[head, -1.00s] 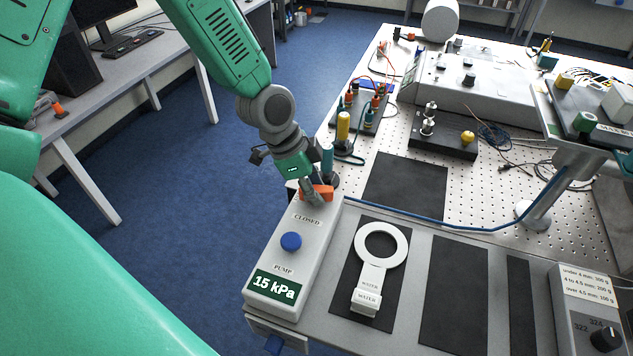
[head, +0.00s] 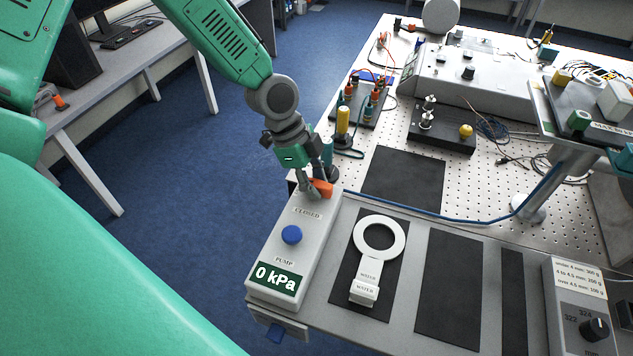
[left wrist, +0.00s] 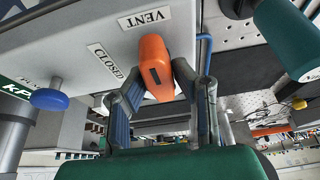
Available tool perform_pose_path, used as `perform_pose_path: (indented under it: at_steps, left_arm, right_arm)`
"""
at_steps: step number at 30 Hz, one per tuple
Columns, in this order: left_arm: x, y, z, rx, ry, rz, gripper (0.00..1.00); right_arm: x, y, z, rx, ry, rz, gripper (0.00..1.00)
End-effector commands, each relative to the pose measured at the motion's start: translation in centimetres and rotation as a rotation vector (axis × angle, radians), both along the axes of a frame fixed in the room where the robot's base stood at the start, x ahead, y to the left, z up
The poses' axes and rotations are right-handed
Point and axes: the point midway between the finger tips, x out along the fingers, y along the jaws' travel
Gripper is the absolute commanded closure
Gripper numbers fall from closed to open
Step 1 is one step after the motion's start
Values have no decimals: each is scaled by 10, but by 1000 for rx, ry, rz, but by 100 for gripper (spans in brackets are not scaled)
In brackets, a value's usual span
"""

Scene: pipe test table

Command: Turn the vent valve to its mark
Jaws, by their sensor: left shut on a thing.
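The vent valve's orange handle (head: 322,188) sits at the far end of the light grey pump box (head: 309,232). My left gripper (head: 319,191) is shut on this handle from above. In the left wrist view the handle (left wrist: 155,62) stands between the two fingers of my left gripper (left wrist: 152,88), and its long side points toward the VENT label (left wrist: 145,18). The CLOSED label (left wrist: 105,62) lies beside it. The fingers hide part of the valve in the head view. The box's green display (head: 276,279) reads 0 kPa. My right gripper is not in view.
A blue pump button (head: 291,235) is on the box. A white ring holder marked WATER (head: 378,235) lies on a dark mat to the right. A blue tube (head: 440,216) runs right from near the valve.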

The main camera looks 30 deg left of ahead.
Motion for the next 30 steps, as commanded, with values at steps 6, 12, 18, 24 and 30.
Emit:
perform_pose_path:
  at_steps: [6,12,18,24,30]
  left_arm:
    - [0,1,-1,1,-1,2,57]
    - [0,0,0,0,-2,1,57]
    - [-1,3,7,1,-4,2,57]
    - [-2,17,41,-1,-7,5,57]
    - [-5,34,79,-3,-6,4,57]
  right_arm:
    - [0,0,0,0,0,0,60]
    - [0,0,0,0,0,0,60]
    - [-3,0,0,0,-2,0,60]
    - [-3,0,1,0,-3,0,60]
    - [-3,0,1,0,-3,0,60]
